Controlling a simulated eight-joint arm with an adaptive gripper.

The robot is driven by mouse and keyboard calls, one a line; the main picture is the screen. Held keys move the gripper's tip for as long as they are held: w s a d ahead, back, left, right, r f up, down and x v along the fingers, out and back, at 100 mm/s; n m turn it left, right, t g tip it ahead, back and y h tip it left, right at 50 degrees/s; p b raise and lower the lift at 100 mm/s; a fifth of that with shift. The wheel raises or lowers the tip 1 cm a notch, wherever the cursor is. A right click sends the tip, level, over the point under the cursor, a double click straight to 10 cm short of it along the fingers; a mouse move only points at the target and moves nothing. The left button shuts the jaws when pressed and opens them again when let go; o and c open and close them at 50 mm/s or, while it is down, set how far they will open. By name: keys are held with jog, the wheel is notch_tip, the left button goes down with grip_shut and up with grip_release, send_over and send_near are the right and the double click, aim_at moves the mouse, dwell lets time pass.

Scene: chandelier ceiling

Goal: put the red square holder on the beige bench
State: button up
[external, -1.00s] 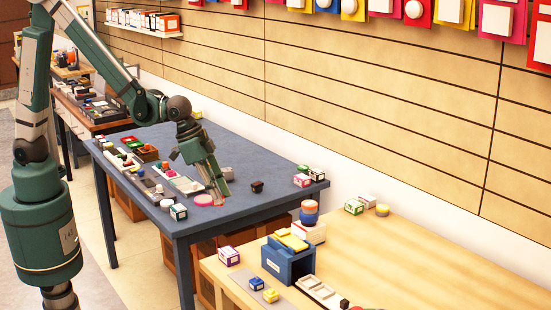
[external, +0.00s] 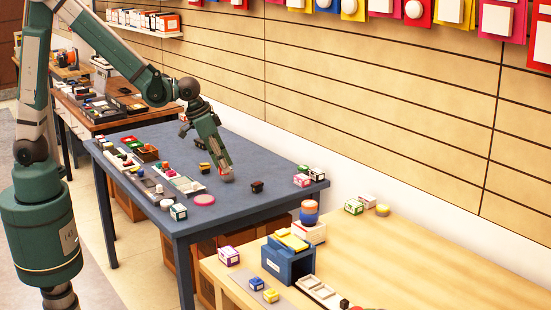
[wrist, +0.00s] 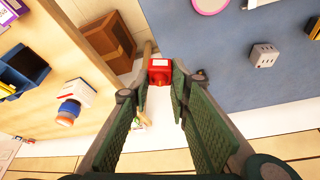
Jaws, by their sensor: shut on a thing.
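The red square holder (wrist: 160,76) is a small red block with a pale patch on one face, held between the fingertips in the wrist view. My gripper (external: 227,177) is shut on it, over the blue-grey table in the external view. The fingers hide most of the holder there, and only a bit of red shows at the tips. The beige bench (external: 440,262) is the light wood surface at the lower right in the external view. It also shows at the left in the wrist view (wrist: 95,15).
The blue-grey table (external: 262,160) bears several small items, a pink disc (external: 204,199) and a dark block (external: 257,186). On the bench stand a blue box (external: 287,263), a stacked orange-blue jar (external: 309,212) and small boxes. The bench's right part is clear.

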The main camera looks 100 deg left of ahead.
jog(key=s+a+n+g+y, duration=0.1)
jog(key=s+a+n, duration=0.2)
jog(key=s+a, duration=0.6)
jog(key=s+a+n+g+y, duration=0.1)
jog(key=s+a+n, duration=0.35)
jog(key=a, duration=0.85)
jog(key=s+a+n+g, duration=0.1)
jog(key=s+a+n, duration=0.1)
jog(key=s+a, duration=0.75)
jog(key=s+a+n+g, duration=0.1)
jog(key=s+a+n, duration=0.3)
jog(key=s+a, duration=0.55)
jog(key=shift+y, duration=0.3)
jog(key=shift+w+a+f+b, duration=0.1)
jog(key=shift+w+f+b, duration=0.1)
jog(key=shift+f, duration=1)
jog(key=shift+w+f+b, duration=0.1)
jog(key=shift+w+f, duration=0.05)
jog(key=shift+f, duration=1.05)
jog(key=shift+f, duration=0.15)
jog(key=shift+f+b, duration=0.65)
jog(key=shift+f, duration=2.35)
jog(key=shift+f+b, duration=0.35)
jog(key=shift+f, duration=1.5)
